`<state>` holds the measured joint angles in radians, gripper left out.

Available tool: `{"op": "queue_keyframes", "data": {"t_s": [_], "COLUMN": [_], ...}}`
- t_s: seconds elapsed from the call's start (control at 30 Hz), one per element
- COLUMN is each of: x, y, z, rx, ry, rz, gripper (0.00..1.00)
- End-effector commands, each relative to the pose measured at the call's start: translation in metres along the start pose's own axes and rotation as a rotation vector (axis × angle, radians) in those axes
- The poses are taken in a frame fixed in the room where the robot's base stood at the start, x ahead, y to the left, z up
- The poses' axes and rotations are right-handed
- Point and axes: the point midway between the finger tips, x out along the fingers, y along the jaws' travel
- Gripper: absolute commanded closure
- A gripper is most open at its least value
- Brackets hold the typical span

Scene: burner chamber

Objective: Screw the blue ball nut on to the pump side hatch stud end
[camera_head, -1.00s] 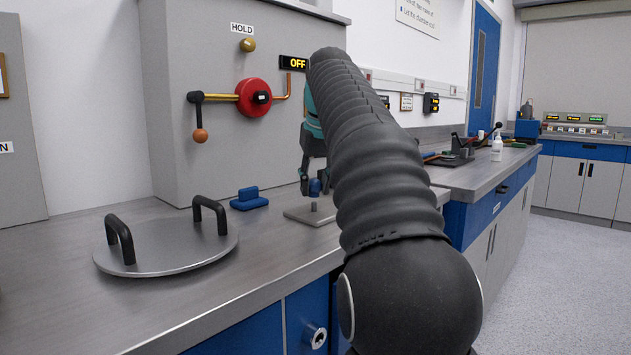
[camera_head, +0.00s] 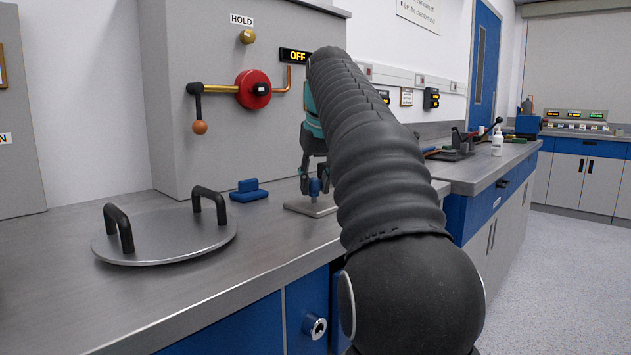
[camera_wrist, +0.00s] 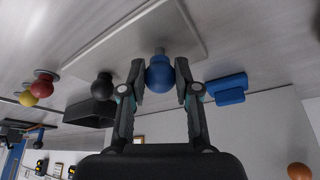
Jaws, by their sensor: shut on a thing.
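The blue ball nut (camera_head: 315,187) is between the fingers of my gripper (camera_head: 314,184), over a flat grey plate (camera_head: 325,209) on the bench. In the wrist view my gripper (camera_wrist: 160,85) is shut on the blue ball nut (camera_wrist: 160,74). The end of a metal stud (camera_wrist: 160,51) shows just beyond the ball, against the plate (camera_wrist: 110,45). The ball appears in line with the stud and close to it. I cannot tell whether they touch. My arm hides part of the plate in the head view.
A round metal hatch cover (camera_head: 165,240) with two black handles lies on the bench. A blue block (camera_head: 248,191) sits near the panel, left of the plate. The panel bears a red valve disc (camera_head: 253,89) and a lever (camera_head: 198,108). Black (camera_wrist: 103,86) and red (camera_wrist: 43,84) balls show in the wrist view.

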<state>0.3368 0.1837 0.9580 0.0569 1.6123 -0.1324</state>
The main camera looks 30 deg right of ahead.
Motion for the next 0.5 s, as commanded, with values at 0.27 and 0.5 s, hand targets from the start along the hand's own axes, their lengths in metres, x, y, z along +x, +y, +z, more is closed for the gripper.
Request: {"op": "queue_keyframes", "data": {"t_s": [0.27,0.5], "x": [0.0074,0.0096], "y": [0.0000,0.0000], "z": [0.0031,0.0039], "rx": [0.000,0.000], "ry": [0.001,0.001], "rz": [0.000,0.000], "gripper": [1.00,0.49]}}
